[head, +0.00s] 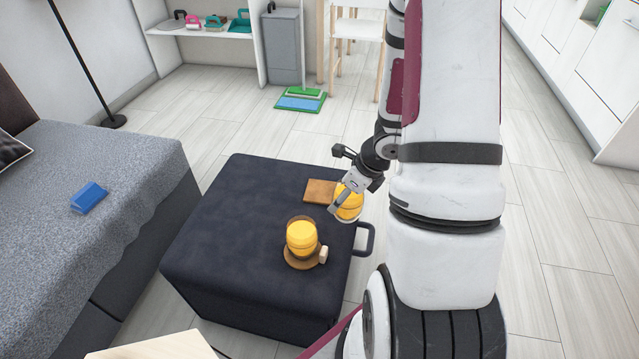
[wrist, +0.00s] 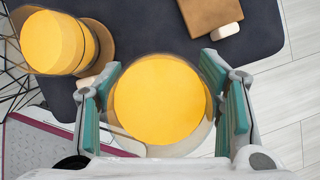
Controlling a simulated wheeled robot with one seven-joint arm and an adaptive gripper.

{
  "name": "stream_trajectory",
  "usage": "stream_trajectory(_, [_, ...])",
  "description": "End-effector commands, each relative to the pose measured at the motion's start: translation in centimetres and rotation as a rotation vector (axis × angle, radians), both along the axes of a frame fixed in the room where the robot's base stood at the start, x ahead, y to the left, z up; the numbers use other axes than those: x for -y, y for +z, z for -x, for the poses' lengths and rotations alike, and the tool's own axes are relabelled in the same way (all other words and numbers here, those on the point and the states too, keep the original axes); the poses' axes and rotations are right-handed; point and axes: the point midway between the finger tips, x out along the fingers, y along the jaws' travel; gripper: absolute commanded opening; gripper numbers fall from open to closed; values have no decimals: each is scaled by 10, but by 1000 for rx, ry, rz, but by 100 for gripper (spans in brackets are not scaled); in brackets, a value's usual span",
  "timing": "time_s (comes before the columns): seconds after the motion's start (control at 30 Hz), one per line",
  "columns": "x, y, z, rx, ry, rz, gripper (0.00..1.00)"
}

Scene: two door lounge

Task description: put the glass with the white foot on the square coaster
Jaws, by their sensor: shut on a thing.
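My gripper (head: 343,199) is shut on a glass of yellow-orange drink (head: 350,204) near the right edge of the dark ottoman. A pale rim shows at the base of this glass in the head view. In the wrist view the held glass (wrist: 158,98) is seen from above, between the finger pads of my gripper (wrist: 162,108). The square coaster (head: 318,191) is brown and lies bare on the ottoman, just left of and behind the held glass. It also shows at the top of the wrist view (wrist: 208,12), with a small pale block at its edge.
A second glass of yellow drink (head: 301,238) stands on a round brown coaster (head: 289,262) nearer the front of the ottoman (head: 225,225). A small pale block (head: 323,255) is beside it. The ottoman's left part is clear. A handle (head: 368,238) juts from its right side.

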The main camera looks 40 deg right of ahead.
Motion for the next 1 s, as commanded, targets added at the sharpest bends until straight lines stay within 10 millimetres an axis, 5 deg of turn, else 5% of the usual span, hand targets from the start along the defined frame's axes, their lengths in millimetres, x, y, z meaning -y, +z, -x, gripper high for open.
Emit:
stream_trajectory(0.5, [25,-10,-117,2,6,2,28])
stream_trajectory(0.87, [32,-13,-147,3,4,2,28])
stream_trajectory(1.0, [32,-37,-146,0,2,-1,28])
